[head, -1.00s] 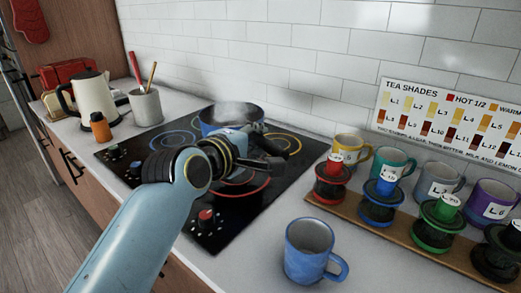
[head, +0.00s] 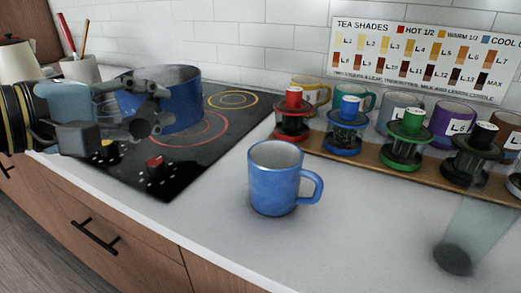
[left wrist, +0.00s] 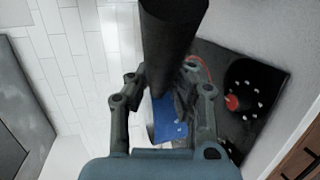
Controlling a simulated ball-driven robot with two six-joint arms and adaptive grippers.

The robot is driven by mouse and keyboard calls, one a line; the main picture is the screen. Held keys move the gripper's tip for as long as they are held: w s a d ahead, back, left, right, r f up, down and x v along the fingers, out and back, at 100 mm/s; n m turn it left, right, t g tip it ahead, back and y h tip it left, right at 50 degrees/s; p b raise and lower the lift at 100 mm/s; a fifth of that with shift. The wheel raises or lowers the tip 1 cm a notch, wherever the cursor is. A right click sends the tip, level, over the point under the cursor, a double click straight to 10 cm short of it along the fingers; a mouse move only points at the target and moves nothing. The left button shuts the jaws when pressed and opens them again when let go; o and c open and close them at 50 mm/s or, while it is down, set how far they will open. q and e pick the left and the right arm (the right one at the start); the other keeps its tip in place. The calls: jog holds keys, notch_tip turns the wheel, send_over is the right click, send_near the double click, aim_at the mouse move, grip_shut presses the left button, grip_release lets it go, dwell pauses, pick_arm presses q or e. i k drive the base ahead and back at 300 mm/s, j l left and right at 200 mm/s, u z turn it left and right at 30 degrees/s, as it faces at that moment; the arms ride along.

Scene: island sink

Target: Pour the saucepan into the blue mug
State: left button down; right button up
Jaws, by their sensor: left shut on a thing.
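The blue saucepan (head: 182,88) is in the head view at the left, over the black hob, and appears raised above it. Its inside is mostly out of sight. My left gripper (head: 145,108) is in front of it, shut on its dark handle. In the left wrist view the handle (left wrist: 172,40) runs between the fingers (left wrist: 165,85), with a blue part of the pan (left wrist: 168,120) beyond. The blue mug (head: 274,182) stands upright and apart on the white counter, right of the pan, its handle pointing right. My right gripper is not in view.
A wooden rack (head: 375,167) with several coloured press pots and mugs stands behind and right of the blue mug. A see-through glass-like object (head: 465,235) is at the lower right. The hob (head: 225,122) has a red knob (head: 155,168). Counter around the mug is clear.

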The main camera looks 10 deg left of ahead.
aim_at(275, 170)
jog(key=k+j+z, duration=0.2)
jog(key=k+z, duration=0.15)
jog(key=k, duration=0.15)
jog(key=k+z, duration=0.35)
jog(key=k, duration=0.15)
jog(key=k+z, duration=0.35)
jog(key=k, duration=0.15)
